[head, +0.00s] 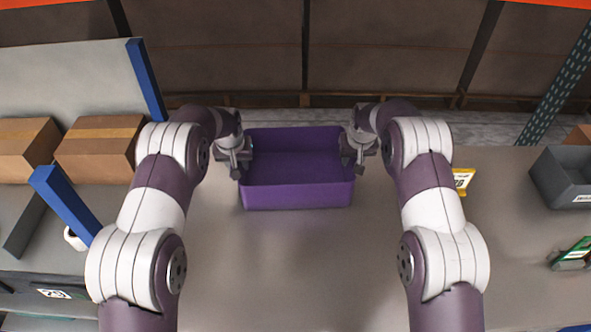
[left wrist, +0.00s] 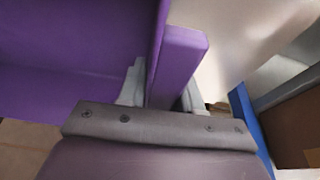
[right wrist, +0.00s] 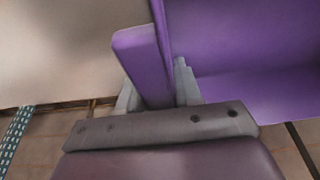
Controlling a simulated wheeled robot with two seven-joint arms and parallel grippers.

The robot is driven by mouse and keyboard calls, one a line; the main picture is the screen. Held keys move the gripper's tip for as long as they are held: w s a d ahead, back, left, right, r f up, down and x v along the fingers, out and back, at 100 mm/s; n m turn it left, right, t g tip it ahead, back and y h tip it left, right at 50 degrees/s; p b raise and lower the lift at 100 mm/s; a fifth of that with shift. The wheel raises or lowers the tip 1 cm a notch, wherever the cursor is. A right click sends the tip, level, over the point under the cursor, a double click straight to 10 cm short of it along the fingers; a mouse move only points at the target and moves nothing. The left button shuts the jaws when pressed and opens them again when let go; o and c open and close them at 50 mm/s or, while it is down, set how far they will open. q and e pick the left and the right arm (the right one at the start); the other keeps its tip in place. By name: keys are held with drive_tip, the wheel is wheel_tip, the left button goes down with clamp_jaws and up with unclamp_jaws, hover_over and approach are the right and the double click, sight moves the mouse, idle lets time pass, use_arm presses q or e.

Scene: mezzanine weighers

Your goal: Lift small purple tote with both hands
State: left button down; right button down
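The small purple tote (head: 297,197) is an open, empty-looking bin in the middle of the head view, upright and level. I cannot tell whether its base touches the table. My left gripper (head: 240,160) is at its left end, with one finger on each side of the purple end grip (left wrist: 183,58), and looks shut on it. My right gripper (head: 357,154) is at the right end, its fingers likewise closed about the end grip (right wrist: 140,60). The fingertips are partly hidden behind the grips and tote wall.
The grey table (head: 290,270) is clear in front of the tote. Cardboard boxes (head: 98,150) and blue-edged panels (head: 66,203) stand at left. A grey bin (head: 565,180), a yellow tag (head: 464,180) and a green-topped item (head: 574,254) are at right.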

use_arm(q)
drive_tip(key=shift+r, duration=0.15)
use_arm(e)
drive_tip(key=shift+r, duration=0.15)
